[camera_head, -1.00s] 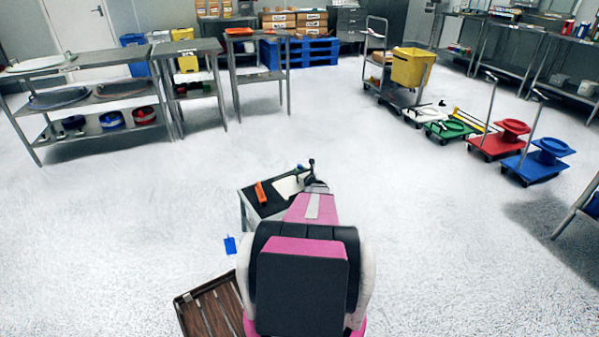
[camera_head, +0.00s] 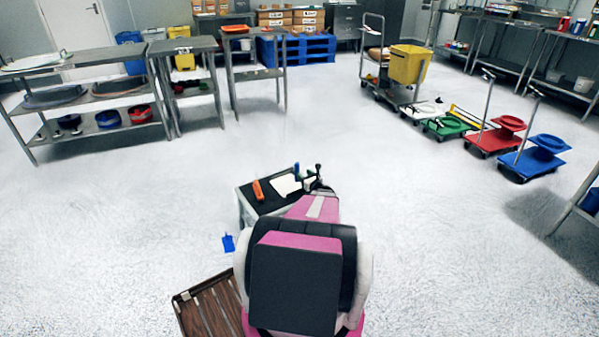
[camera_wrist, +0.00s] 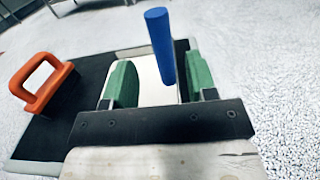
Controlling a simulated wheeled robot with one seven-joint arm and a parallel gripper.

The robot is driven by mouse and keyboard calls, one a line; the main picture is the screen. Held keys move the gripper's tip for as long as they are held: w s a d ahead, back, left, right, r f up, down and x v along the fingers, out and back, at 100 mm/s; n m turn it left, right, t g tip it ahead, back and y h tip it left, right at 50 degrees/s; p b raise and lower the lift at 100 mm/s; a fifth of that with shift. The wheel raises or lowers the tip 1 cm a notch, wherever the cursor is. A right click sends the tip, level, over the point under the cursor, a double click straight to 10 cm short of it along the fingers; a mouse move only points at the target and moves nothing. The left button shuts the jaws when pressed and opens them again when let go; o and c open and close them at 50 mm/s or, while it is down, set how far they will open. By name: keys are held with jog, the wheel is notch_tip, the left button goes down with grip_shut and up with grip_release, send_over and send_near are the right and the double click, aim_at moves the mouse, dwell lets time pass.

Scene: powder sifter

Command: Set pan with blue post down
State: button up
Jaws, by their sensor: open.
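The pan is a flat white piece (camera_head: 287,185) lying on a small black-topped table (camera_head: 267,206). Its blue post (camera_head: 297,172) stands up at its right side, next to my gripper (camera_head: 312,184). In the wrist view the blue post (camera_wrist: 160,45) rises between the green fingertips of my gripper (camera_wrist: 158,82), nearer the right one. The fingers are spread and a gap shows at the left of the post. White pan surface (camera_wrist: 149,84) shows between and below the fingers. The rest of the pan is hidden by my gripper.
An orange handled block (camera_head: 258,190) lies on the table's left part. A blue dustpan-like piece (camera_head: 228,243) is on the floor, and a brown slatted pallet (camera_head: 210,303) is at lower left. Coloured carts (camera_head: 533,158) stand far right.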

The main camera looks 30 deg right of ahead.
jog(key=s, duration=0.4)
jog(key=shift+s, duration=0.3)
jog(key=w+a+r+n+g+y, duration=0.1)
jog(key=a+r+n+g+y, duration=0.15)
jog(key=a+n, duration=0.55)
jog(key=w+a+r+n+g+y, duration=0.1)
jog(key=a+r+n+g+y, duration=0.2)
jog(key=a, duration=1)
jog(key=w+a+r+n+g+y, duration=0.1)
jog(key=a+n+g+y, duration=0.25)
jog(key=a+n, duration=0.5)
jog(key=s+a+r+n+g+h, duration=0.4)
jog(key=s+a+n, duration=0.3)
jog(key=a, duration=0.3)
jog(key=s+a+r+n+g+h, duration=0.4)
jog(key=s+a+n, duration=0.3)
jog(key=a+n, duration=0.3)
jog(key=shift+s+r+g, duration=0.15)
jog(key=shift+s+g, duration=0.05)
jog(key=shift+g, duration=0.3)
